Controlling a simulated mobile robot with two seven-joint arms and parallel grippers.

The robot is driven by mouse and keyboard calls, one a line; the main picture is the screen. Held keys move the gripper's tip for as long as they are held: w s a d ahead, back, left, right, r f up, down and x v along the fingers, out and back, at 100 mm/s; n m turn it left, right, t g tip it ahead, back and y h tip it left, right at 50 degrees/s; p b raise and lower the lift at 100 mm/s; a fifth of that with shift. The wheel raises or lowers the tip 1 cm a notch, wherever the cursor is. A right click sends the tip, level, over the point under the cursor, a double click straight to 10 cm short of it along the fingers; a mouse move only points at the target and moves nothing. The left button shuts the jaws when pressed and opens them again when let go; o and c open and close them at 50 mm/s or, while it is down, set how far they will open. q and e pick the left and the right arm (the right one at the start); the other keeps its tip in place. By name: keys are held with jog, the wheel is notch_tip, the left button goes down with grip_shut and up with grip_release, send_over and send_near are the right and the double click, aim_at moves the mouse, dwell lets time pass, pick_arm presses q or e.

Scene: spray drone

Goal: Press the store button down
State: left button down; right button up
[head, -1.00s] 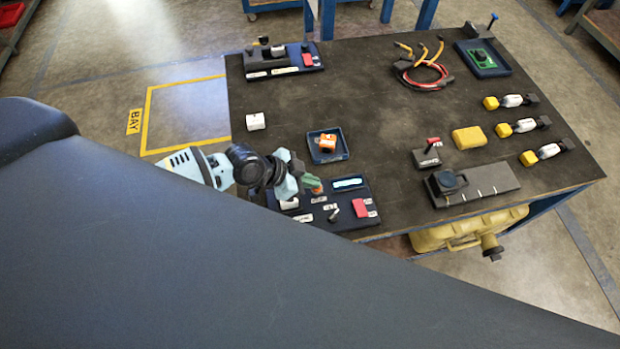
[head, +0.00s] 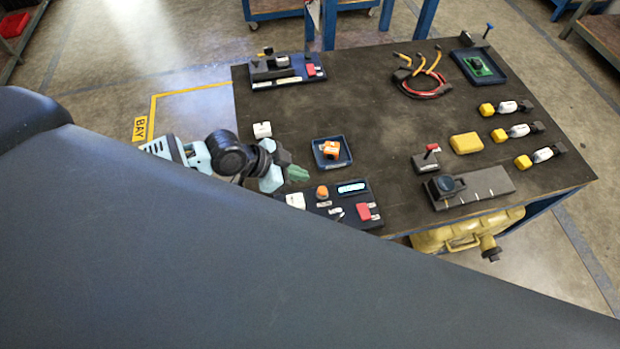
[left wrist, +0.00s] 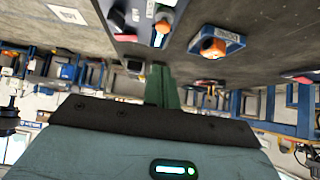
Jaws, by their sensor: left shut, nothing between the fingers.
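A dark control panel (head: 347,200) lies at the near edge of the table. It carries an orange round button (head: 322,191), a lit display (head: 352,188), a red switch (head: 364,211), a small lever and a white block (head: 295,200). The labels are too small to read, so I cannot tell for sure which part is the store button. My left gripper (head: 298,173) has green fingers, shut and empty, above and just left of the orange button, apart from it. In the left wrist view the shut fingers (left wrist: 161,86) point toward the panel, where the orange button (left wrist: 163,22) shows. My right gripper is not in view.
A blue tray (head: 318,164) with an orange block stands behind the panel. A white cube (head: 262,130) sits left of the tray. A black-knobbed slider box (head: 490,187) and a red-levered box (head: 425,163) are to the right. My own dark body hides the lower left.

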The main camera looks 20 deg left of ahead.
pick_arm(q)
jog(key=v, duration=0.3)
jog(key=shift+s+a+r, duration=0.1)
jog(key=shift+a+r, duration=0.05)
jog(key=shift+r, duration=0.15)
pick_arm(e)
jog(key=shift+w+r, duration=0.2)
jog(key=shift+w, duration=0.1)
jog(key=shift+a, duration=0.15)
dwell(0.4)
